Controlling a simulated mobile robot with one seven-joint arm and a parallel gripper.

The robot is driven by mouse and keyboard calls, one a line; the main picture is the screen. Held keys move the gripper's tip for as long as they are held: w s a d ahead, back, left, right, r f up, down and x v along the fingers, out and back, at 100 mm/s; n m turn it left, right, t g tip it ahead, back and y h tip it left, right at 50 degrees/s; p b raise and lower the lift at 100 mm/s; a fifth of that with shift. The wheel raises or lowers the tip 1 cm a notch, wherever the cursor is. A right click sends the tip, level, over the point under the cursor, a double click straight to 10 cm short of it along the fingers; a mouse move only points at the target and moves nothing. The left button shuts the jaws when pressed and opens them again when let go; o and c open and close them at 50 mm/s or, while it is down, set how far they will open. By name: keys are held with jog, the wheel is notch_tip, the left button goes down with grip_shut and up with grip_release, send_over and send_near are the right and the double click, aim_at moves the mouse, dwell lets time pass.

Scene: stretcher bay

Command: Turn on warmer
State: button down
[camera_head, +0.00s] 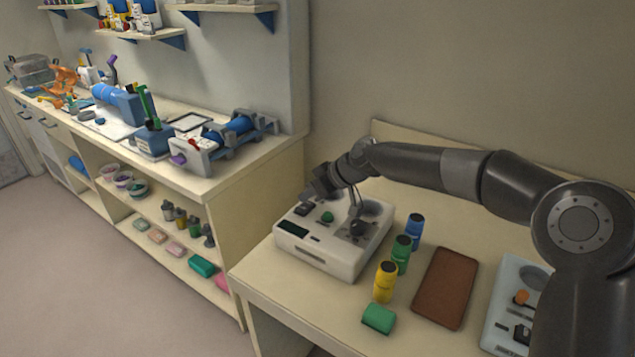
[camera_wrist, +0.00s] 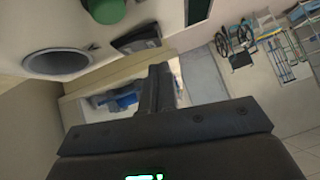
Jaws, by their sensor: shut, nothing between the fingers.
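A white box-shaped device (camera_head: 345,262), which looks like the warmer, sits on the bench with a dark display, a round green button (camera_head: 327,217) and dark round recesses on its top. A black rocker-like switch (camera_head: 303,210) lies near its left edge. My gripper (camera_head: 310,196) is over that left side of the device, close to the switch. In the wrist view my shut, empty fingers (camera_wrist: 158,88) point towards the black switch (camera_wrist: 137,38); the green button (camera_wrist: 103,9) is beyond, to the left. I cannot tell whether the fingers touch the switch.
Blue, green and yellow bottles (camera_head: 385,281), a green block (camera_head: 378,319) and a brown pad (camera_head: 444,287) lie right of the device. A pale blue device (camera_head: 499,305) with an orange lever stands further right. A cluttered counter (camera_head: 230,172) is at left, across a gap.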

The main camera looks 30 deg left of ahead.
jog(key=shift+s+f, duration=0.15)
jog(key=shift+f, duration=0.85)
jog(key=shift+s+f+t, duration=0.2)
jog(key=shift+f+t, duration=0.1)
jog(key=shift+w, duration=0.15)
jog(key=shift+w+r, duration=0.3)
jog(key=shift+w, duration=0.35)
jog(key=shift+r, duration=0.1)
